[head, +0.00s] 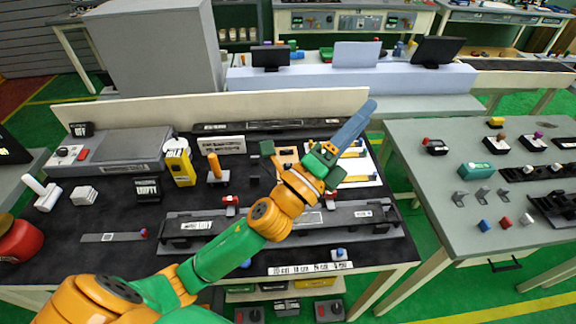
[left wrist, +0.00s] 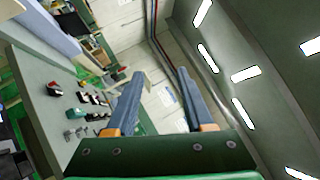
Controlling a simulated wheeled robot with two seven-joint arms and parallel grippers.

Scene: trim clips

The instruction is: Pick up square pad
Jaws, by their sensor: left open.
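My left gripper (head: 368,108) is raised over the back right part of the dark workbench (head: 75,260), with its blue-grey fingers pointing up and away. In the left wrist view the left gripper (left wrist: 161,74) is open, with nothing between its two fingers. I cannot tell for sure which thing is the square pad. Small blue, red and white blocks (head: 505,222) lie on the grey table at the right, apart from the gripper. My left arm hides part of the bench's middle. My right gripper is not in view.
The bench holds a long dark rail (head: 350,217), a yellow bottle (head: 180,167), an orange-handled tool (head: 214,166) and a white-handled part (head: 42,190). A grey table (head: 435,195) with several small parts stands at the right. A green-floored gap separates them.

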